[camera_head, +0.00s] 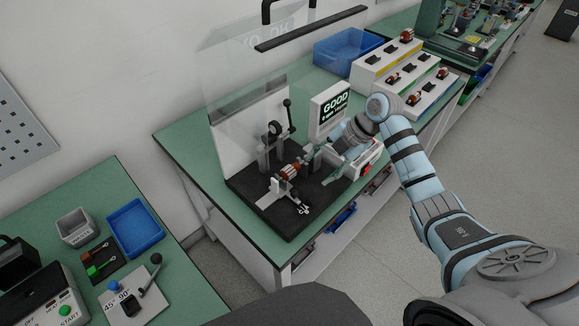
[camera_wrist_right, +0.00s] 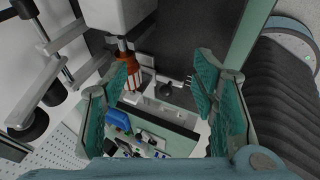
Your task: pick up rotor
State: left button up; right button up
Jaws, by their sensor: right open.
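A copper-orange rotor (camera_head: 290,172) sits in the black-based test fixture (camera_head: 240,188) on the green bench, between the fixture's holders. It also shows in the right wrist view (camera_wrist_right: 134,74), orange with pale stripes, partly hidden behind the left-hand finger. My right gripper (camera_head: 328,160) is just to the right of the rotor in the head view. In the right wrist view my right gripper (camera_wrist_right: 164,98) has its teal-padded fingers wide apart, with nothing held between them. My left gripper is out of view.
A display (camera_head: 330,108) reading GOOD stands behind the gripper. A white stepped rack (camera_head: 372,82) holds several rotors, beside a blue bin (camera_head: 340,46). A clear guard (camera_head: 235,65) rises behind the fixture. Another bench with a blue tray (camera_head: 135,228) is at lower left.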

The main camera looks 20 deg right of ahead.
aim_at(293, 168)
jog(key=w+a, duration=0.2)
jog(key=a, duration=0.1)
jog(key=w+a, duration=0.1)
jog(key=a, duration=0.1)
jog(key=shift+w+a, duration=0.25)
jog(key=shift+w, duration=0.15)
jog(key=x, duration=0.3)
jog(key=shift+s+d+f, duration=0.1)
jog(key=shift+s+d, duration=0.05)
jog(key=shift+d, duration=0.1)
jog(key=shift+c, duration=0.8)
grip_shut()
